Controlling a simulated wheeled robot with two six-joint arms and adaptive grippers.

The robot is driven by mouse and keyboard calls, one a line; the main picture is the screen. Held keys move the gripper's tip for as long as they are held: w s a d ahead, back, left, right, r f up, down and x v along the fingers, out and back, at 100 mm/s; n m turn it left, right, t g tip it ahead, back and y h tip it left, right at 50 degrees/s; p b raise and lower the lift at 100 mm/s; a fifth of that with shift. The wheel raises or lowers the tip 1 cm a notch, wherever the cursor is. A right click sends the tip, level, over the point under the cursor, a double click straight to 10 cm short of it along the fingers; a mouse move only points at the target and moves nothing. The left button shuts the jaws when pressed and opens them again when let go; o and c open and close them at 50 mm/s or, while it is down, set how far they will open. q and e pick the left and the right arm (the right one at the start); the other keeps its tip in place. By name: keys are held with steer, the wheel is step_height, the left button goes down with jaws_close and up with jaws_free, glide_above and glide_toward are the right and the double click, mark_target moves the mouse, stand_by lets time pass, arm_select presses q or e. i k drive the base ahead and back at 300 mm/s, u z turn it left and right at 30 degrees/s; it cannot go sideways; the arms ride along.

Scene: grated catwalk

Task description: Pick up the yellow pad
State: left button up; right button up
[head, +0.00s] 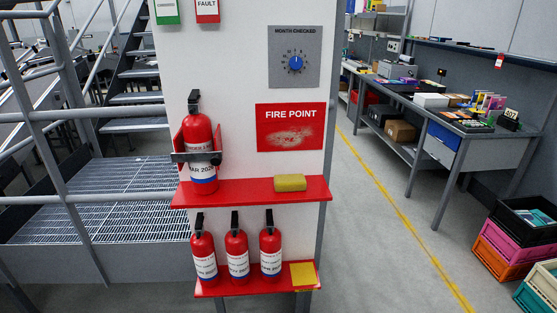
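Neither of my grippers is in view.
One red extinguisher (199,150) stands in a bracket on the upper shelf; three more (237,255) stand on the lower shelf. A smudged FIRE POINT sign (291,127) and a blue dial (295,64) are above. Railings (62,150) are left, a workbench (455,125) and crates (515,240) right.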

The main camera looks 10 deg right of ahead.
mark_target(283, 183)
steer(key=i, duration=1.05)
steer(key=u, duration=2.55)
steer(key=i, duration=1.15)
steer(key=z, duration=0.9)
